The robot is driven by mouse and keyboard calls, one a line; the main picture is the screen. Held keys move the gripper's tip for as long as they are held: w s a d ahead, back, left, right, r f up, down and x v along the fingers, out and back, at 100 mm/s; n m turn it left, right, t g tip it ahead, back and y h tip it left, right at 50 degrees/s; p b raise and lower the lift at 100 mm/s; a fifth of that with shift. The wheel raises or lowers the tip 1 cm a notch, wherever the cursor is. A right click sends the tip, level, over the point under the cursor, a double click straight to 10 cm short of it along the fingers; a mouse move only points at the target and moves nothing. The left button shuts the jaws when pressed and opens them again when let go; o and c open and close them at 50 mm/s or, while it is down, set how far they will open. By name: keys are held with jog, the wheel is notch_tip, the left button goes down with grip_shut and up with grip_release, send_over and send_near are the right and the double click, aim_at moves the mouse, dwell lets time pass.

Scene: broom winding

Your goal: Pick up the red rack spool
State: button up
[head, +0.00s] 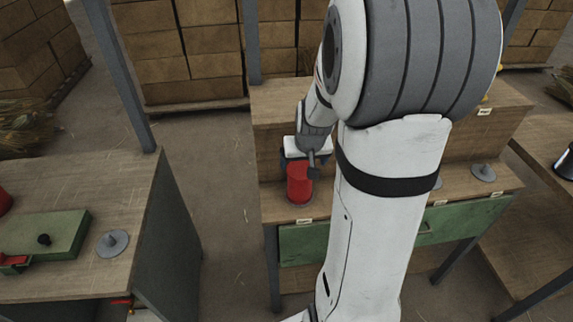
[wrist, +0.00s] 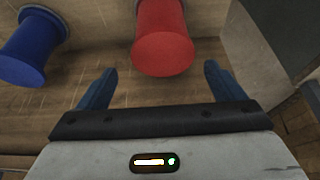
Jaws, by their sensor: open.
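The red rack spool (head: 300,183) stands upright on the wooden rack shelf, just below my gripper in the head view. In the wrist view the red spool (wrist: 163,42) sits ahead of the fingers, roughly centred between them. My gripper (wrist: 160,88) is open and empty, with one dark blue finger at each side. In the head view my gripper (head: 302,158) is beside the top of the spool and partly hides it. I cannot tell whether it touches the spool.
A blue spool (wrist: 36,46) stands left of the red one in the wrist view. A grey spool holder (head: 483,173) sits on the rack's right end. The left workbench (head: 60,270) bears a green fixture (head: 45,238) and a grey disc (head: 112,243). My arm hides the rack's middle.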

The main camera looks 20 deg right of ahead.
aim_at(299, 173)
jog(key=shift+a+x, duration=0.1)
jog(key=shift+x, duration=1.85)
jog(key=shift+a+x, duration=0.15)
jog(key=shift+x, duration=1.8)
jog(key=c, duration=1.2)
